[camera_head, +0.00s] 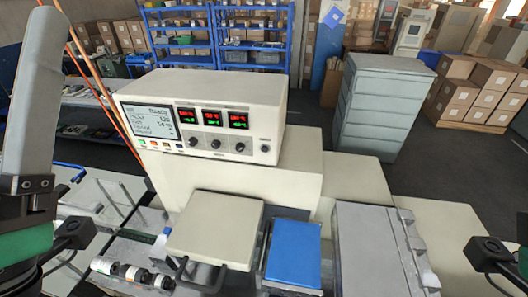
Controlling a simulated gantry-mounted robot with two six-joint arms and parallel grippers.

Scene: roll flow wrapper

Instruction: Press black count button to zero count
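The control box (225,93) of the wrapper is cream coloured and stands upright at centre. Its front has a display screen (150,122) at left and three red-and-green digital readouts (212,118). Three black knobs (215,144) sit below the readouts. A small round black button (265,148) is at the right end of the panel; its label is too small to read, so I cannot confirm it is the count button. Small coloured buttons line the panel under the screen. My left arm is at the left edge and part of my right arm at the right edge; neither gripper's fingertips show, and nothing touches the panel.
In front of the box are a cream cover (215,228) with a dark handle, a blue block (293,255) and a grey housing (375,250). Small rolls (130,272) lie at lower left. A grey drawer cabinet (380,105) stands behind. The space before the panel is clear.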

